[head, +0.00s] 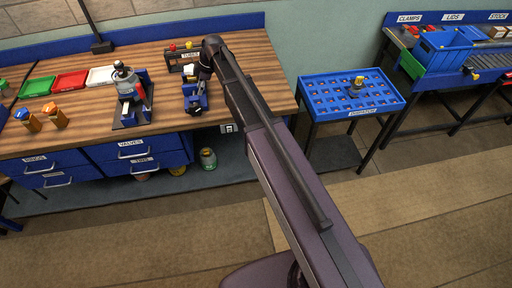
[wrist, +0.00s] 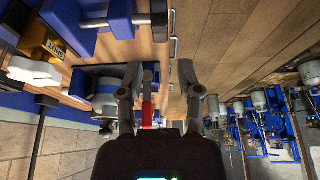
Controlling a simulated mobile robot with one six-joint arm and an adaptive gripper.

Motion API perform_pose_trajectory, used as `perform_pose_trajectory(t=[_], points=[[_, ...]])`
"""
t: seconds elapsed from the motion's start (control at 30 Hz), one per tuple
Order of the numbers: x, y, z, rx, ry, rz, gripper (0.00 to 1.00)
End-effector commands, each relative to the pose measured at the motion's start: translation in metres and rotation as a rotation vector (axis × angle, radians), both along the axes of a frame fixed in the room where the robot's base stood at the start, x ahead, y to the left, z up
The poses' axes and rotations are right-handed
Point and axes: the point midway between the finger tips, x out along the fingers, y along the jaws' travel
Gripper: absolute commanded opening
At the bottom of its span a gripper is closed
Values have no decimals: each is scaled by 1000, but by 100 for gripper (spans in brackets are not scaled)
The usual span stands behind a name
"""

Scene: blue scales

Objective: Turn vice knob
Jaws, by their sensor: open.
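A blue vice (head: 195,100) stands on the wooden workbench (head: 240,65) in the head view, close to its front edge. It seems to be the blue body at the top of the wrist view (wrist: 118,14), with a dark bar-like part (wrist: 159,18) that may be its knob. My gripper (head: 205,72) is at the vice's upper end in the head view and hides part of it. In the wrist view my gripper (wrist: 160,70) has its fingers apart with nothing held. Whether it touches the vice cannot be told.
A grey device with a red lever (head: 130,92) stands left of the vice; its red part (wrist: 148,110) shows behind my fingers. A rack (head: 182,55) is behind the vice. Drawers (head: 130,148) lie below. A blue perforated table (head: 330,100) stands right.

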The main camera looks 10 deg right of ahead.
Motion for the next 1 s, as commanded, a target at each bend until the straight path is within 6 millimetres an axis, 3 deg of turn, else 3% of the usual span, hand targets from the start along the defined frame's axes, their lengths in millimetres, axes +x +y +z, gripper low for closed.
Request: perform_pose_trajectory(t=[0.2,1.0], points=[[0,-5,15,0,0,-1,46],[-63,-57,-49,-89,121,-355,46]])
